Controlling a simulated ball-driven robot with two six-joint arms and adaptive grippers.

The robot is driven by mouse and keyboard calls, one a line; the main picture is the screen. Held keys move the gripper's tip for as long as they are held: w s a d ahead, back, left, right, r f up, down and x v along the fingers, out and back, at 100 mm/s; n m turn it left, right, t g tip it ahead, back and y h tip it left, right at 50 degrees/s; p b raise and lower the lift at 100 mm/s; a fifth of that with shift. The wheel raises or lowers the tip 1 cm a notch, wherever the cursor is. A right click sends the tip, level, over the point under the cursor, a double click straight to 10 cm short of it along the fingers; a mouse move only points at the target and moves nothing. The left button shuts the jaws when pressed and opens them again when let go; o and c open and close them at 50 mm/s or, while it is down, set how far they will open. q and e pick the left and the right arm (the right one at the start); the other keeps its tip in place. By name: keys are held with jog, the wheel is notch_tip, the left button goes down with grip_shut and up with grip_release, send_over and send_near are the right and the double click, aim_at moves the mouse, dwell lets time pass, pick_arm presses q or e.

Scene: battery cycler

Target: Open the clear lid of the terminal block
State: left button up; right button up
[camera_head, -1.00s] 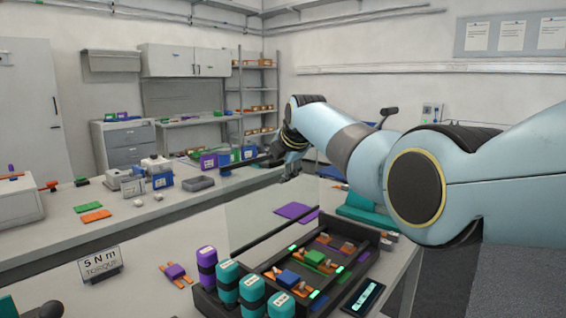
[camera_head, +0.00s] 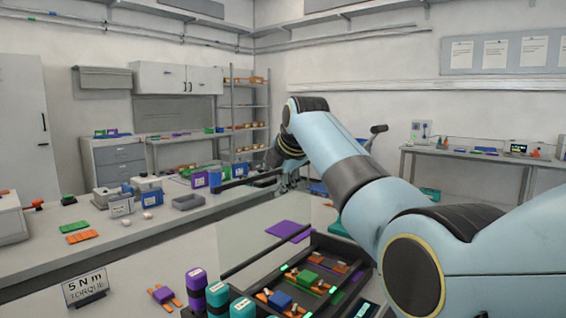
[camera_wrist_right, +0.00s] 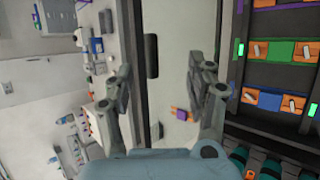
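The terminal block is a dark frame (camera_head: 345,249) holding orange, green and blue modules, low in the head view; it also shows at the right of the wrist view (camera_wrist_right: 232,85). Its clear lid (camera_head: 262,228) stands raised at the block's left side, with a dark bar (camera_head: 245,181) along its top edge. My right gripper (camera_head: 284,179) is at the far end of that bar. In the wrist view its fingers (camera_wrist_right: 163,90) are spread, with a pale strip and dark pieces (camera_wrist_right: 151,56) between or behind them. I cannot tell if they touch the lid. My left gripper is out of view.
Purple and teal cylinders (camera_head: 217,297) stand at the block's front left. A purple mat (camera_head: 288,231) lies behind the lid.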

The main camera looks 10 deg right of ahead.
jog(key=v, duration=0.7)
jog(key=shift+a, duration=0.1)
